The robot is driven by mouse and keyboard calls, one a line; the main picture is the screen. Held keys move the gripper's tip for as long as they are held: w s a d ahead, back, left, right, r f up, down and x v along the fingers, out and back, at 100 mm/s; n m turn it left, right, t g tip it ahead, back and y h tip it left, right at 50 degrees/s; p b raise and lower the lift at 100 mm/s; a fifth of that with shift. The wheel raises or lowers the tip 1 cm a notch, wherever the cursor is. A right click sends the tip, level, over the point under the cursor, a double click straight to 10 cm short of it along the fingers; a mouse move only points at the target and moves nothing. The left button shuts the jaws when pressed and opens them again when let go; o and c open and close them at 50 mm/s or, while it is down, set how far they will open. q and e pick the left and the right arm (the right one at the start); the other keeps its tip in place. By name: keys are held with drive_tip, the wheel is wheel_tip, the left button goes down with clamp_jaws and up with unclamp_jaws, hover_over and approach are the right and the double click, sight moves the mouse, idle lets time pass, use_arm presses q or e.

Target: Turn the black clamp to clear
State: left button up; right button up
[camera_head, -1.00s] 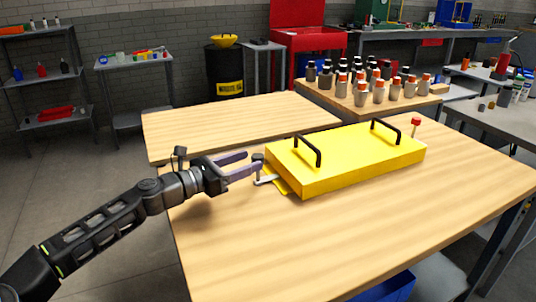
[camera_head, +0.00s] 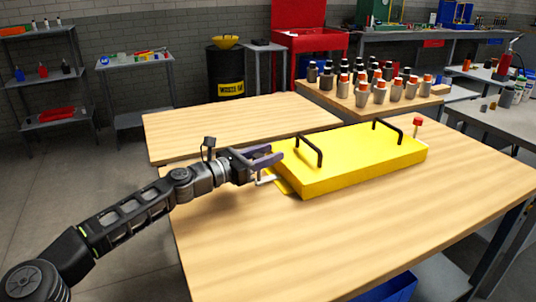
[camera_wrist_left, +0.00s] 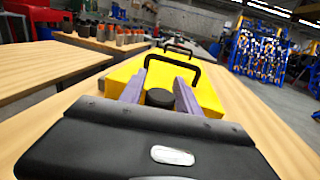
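The black clamp shows in the left wrist view as a round black knob (camera_wrist_left: 160,97) at the near end of a yellow box (camera_wrist_left: 208,90). In the head view it is hidden behind my left gripper; only its pale metal arm (camera_head: 266,180) shows, beside the box's left end (camera_head: 345,165). My left gripper (camera_head: 272,156) is at that end, its purple fingers pointing toward the box. In the left wrist view the fingers (camera_wrist_left: 160,88) stand apart, one on each side of the knob. Contact with the knob cannot be told. My right gripper is not in view.
Two black handles (camera_head: 310,151) rise from the box top. A red-topped post (camera_head: 418,127) stands by its far right end. The wooden table (camera_head: 330,235) is clear in front. Several bottles (camera_head: 380,94) stand on a table behind.

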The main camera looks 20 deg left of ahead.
use_arm(q)
clamp_jaws()
